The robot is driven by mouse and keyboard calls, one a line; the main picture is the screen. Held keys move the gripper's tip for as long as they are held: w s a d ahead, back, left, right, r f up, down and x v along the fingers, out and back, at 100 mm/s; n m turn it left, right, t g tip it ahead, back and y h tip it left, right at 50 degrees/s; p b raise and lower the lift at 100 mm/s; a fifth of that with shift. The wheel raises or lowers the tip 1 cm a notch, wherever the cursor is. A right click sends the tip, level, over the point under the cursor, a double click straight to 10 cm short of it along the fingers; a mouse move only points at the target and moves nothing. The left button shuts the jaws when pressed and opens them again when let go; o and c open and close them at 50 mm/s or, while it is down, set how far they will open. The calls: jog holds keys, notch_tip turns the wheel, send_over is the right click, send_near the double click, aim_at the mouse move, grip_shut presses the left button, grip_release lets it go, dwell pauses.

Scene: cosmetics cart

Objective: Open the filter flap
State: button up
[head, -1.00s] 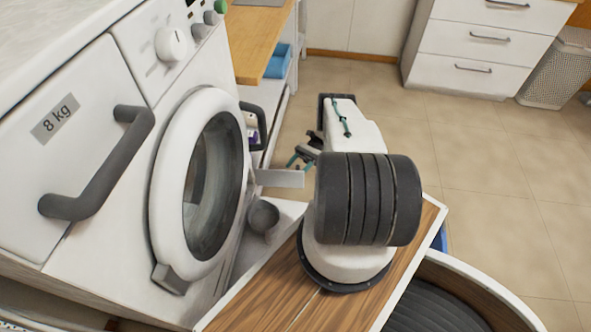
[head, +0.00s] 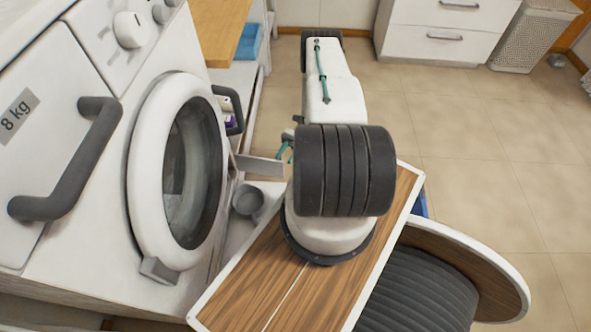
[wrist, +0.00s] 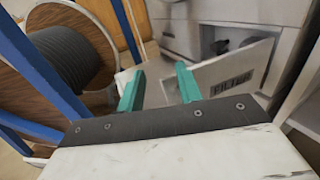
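The filter flap is a white panel marked FILTER (wrist: 232,80) in the wrist view. In the head view the flap (head: 258,165) sticks out from the low front of the white washing machine (head: 85,170), standing open. My gripper (wrist: 160,88) has two teal fingers spread apart with a gap between them. The right finger overlaps the flap in the wrist view, and the flap's near end shows between the fingers; I cannot tell whether they touch. In the head view my gripper (head: 285,150) is mostly hidden behind my arm, beside the flap's outer end.
The round door (head: 180,175) of the machine is shut. A grey round cup-like piece (head: 247,200) sits below the flap. A wooden counter (head: 228,30) and white drawers (head: 455,35) stand behind. Tiled floor (head: 490,130) is free at the right.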

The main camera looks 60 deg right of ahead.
jog(key=s+a, duration=0.4)
jog(key=s, duration=0.3)
jog(key=shift+r, duration=0.3)
jog(key=shift+s+d, duration=0.2)
grip_shut()
jog(key=d+f+m+t+h, duration=0.35)
jog(key=m+t, duration=0.45)
jog(key=m, duration=0.7)
jog(key=d+f+m+t+h, duration=0.4)
jog(key=m+t, duration=0.5)
jog(key=m, duration=0.6)
jog(key=w+a+h, duration=0.1)
jog(key=w+a, duration=0.3)
jog(key=w, duration=0.4)
jog(key=shift+w+a+r+m, duration=0.2)
jog(key=shift+a+r+m, duration=0.1)
